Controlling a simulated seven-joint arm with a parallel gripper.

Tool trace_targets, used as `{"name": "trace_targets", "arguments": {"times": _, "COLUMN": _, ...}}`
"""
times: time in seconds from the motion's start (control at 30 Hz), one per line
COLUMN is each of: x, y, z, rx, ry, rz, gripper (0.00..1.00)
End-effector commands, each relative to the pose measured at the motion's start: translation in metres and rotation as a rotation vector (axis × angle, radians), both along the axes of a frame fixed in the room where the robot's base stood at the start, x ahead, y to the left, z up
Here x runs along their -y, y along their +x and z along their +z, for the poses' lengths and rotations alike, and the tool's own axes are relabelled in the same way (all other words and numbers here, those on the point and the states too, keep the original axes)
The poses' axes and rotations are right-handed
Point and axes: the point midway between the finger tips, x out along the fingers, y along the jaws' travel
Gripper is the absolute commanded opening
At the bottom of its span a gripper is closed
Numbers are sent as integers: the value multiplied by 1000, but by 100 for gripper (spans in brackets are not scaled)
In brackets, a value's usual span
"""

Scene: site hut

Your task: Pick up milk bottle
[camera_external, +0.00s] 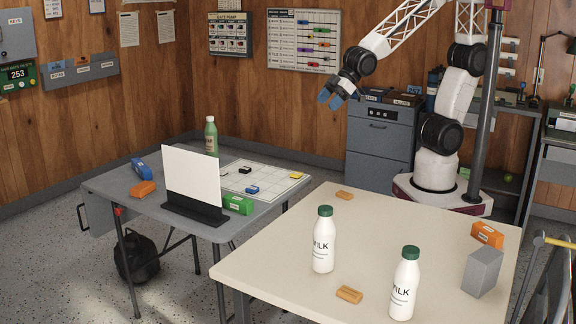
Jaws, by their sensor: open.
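Two white milk bottles with green caps stand upright on the beige table (262,262). One milk bottle (323,245) is near the table's middle. The other milk bottle (403,290) is nearer the front, to the right. My gripper (331,102) is open and empty, with blue fingers. It is high up behind the tables, well away from both milk bottles.
Wooden-looking blocks (349,294) (344,195), an orange box (487,235) and a grey block (482,272) are on the beige table. The grey table at left holds a white upright panel (192,178), a green bottle (211,136) and small boxes. A dark pole (487,100) stands beside my arm.

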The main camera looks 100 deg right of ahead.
Motion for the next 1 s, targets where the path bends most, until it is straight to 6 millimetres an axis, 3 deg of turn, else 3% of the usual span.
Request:
{"name": "trace_targets", "arguments": {"times": 0.2, "x": -56, "y": 58, "z": -22, "rx": 141, "ry": 34, "rz": 123, "gripper": 72}}
{"name": "trace_targets", "arguments": {"times": 0.5, "x": -145, "y": 112, "z": -59, "rx": 325, "ry": 126, "rz": 306, "gripper": 72}}
{"name": "trace_targets", "arguments": {"times": 0.73, "x": -219, "y": 133, "z": -92, "rx": 448, "ry": 233, "rz": 455, "gripper": 72}}
{"name": "trace_targets", "arguments": {"times": 1.0, "x": -303, "y": 131, "z": -138, "rx": 567, "ry": 395, "rz": 628, "gripper": 72}}
